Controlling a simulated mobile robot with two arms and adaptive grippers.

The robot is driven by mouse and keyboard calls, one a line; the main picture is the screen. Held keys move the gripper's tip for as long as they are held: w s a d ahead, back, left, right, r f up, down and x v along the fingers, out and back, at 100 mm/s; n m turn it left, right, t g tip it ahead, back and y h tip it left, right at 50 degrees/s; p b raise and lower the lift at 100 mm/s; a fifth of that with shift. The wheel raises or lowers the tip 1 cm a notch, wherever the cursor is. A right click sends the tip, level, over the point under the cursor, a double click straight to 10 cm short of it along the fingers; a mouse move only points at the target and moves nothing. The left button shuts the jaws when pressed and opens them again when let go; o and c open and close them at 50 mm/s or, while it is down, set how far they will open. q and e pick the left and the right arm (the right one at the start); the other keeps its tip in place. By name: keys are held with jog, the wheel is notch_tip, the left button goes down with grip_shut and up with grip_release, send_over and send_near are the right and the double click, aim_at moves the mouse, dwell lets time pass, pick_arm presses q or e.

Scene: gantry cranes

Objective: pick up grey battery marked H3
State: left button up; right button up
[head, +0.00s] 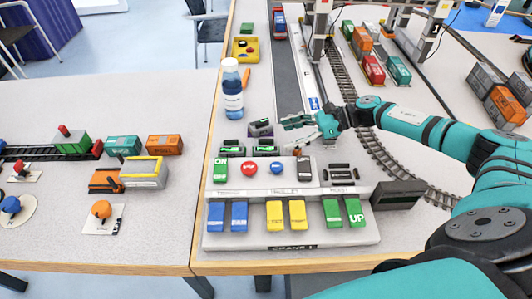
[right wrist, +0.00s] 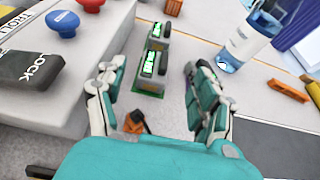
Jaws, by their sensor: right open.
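My right gripper (head: 291,130) is open and empty, held low just behind the control console. In the right wrist view its two fingers stand apart, with a small grey unit with a lit green display (right wrist: 152,70) beyond and between them. A second such unit (right wrist: 172,27) stands farther off. In the head view these units show at the console's back edge, one at left (head: 233,145) and one nearer the gripper (head: 266,146). A dark grey-purple block (head: 262,128) lies just behind them. I cannot read H3 on anything, so I cannot tell which is the battery.
The console (head: 290,240) with buttons and rocker switches fills the front. A blue-labelled bottle (head: 231,90) stands at the back left, near an orange piece (head: 246,78) and a yellow tray (head: 246,57). Curved track (head: 385,160) and crane legs (head: 435,30) lie right.

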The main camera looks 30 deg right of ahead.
aim_at(255, 147)
jog(key=p+x, duration=0.2)
jog(key=x, duration=0.4)
jog(key=shift+a+f, duration=0.25)
jog(key=shift+a, duration=0.05)
pick_arm(q)
jog(key=shift+s+a+r, duration=0.1)
jog(key=shift+s+r, duration=0.15)
jog(key=shift+r, duration=0.3)
jog(key=shift+s+r, duration=0.25)
jog(key=shift+r, duration=0.25)
pick_arm(e)
jog(key=shift+s, duration=0.1)
grip_shut()
